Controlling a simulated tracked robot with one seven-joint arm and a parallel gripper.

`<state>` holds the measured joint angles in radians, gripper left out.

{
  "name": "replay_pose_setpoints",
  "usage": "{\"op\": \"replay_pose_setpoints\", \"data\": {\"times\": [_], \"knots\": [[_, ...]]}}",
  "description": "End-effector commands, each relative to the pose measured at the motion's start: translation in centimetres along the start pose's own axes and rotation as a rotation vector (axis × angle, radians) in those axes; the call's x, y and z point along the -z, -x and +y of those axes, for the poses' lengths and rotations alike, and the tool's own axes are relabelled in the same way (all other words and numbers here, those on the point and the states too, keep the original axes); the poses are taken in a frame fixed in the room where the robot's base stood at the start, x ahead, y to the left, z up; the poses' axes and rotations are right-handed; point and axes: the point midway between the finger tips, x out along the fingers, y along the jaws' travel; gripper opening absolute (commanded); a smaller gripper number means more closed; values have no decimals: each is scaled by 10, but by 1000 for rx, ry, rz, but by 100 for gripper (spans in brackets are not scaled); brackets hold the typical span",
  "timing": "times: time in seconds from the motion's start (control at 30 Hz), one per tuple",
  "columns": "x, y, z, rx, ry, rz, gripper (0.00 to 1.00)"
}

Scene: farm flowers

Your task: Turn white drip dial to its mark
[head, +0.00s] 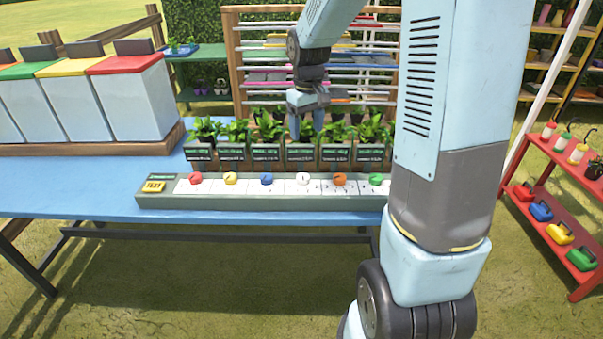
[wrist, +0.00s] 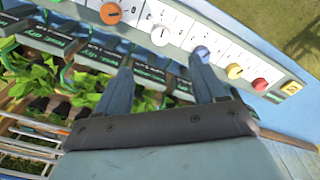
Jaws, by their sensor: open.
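The white drip dial (head: 303,178) sits on the long panel (head: 160,201) on the blue table, between the blue and orange dials. In the wrist view, the white dial (wrist: 160,36) is beyond the fingertips, near the gap between them. Its printed marks are too small to read, and I cannot tell which way it is turned. My gripper (head: 306,122) is above the potted plants, behind and above the panel. In the wrist view, my gripper (wrist: 165,65) has its two fingers apart with nothing between them. It appears clear of the dial.
Red (head: 196,178), yellow (head: 231,178), blue (head: 266,179), orange (head: 340,179) and green (head: 376,180) dials share the panel. Several potted plants (head: 268,140) stand close behind it. Lidded bins (head: 135,95) stand at left. A red shelf (head: 545,190) stands at right.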

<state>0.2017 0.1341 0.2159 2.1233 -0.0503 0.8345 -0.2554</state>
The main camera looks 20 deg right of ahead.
Motion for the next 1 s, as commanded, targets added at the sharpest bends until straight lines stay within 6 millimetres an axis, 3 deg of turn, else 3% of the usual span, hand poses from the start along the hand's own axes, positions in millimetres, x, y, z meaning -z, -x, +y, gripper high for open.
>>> {"op": "replay_pose_setpoints", "data": {"times": [0.1, 0.3, 0.57, 1.0], "knots": [[14, -24, 5, 25, 20, -29, 70], [25, -44, 9, 45, 40, -47, 70], [26, -66, 8, 49, 42, -51, 70], [22, -142, 5, 49, 42, -51, 70]]}}
